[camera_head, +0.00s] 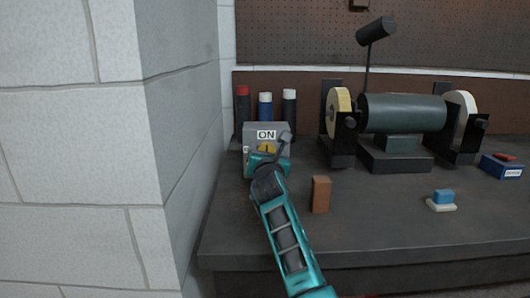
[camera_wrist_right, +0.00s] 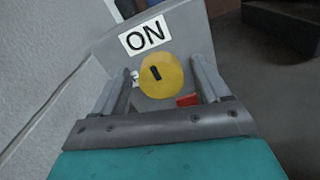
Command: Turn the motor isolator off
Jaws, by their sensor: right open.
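The motor isolator is a grey box (camera_head: 281,131) with a white ON label at the left end of the bench. The right wrist view shows its grey face (camera_wrist_right: 188,40), the ON label (camera_wrist_right: 145,36) and a round yellow knob (camera_wrist_right: 160,75) with a dark slot. A small red patch (camera_wrist_right: 187,99) is below the knob. My right gripper (camera_wrist_right: 165,83) is open, its two fingers on either side of the knob as seen from the wrist. I cannot tell whether they touch it. In the head view my right gripper (camera_head: 268,160) covers the box's lower front. My left gripper is not in view.
Spray cans, one of them red-capped (camera_head: 243,114), stand behind the isolator. A bench grinder (camera_head: 402,114) stands to the right. A brown block (camera_head: 320,194) is just right of my arm. A blue-and-white block (camera_head: 442,200) and a blue box (camera_head: 500,168) lie farther right. A white block wall (camera_head: 180,110) is close on the left.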

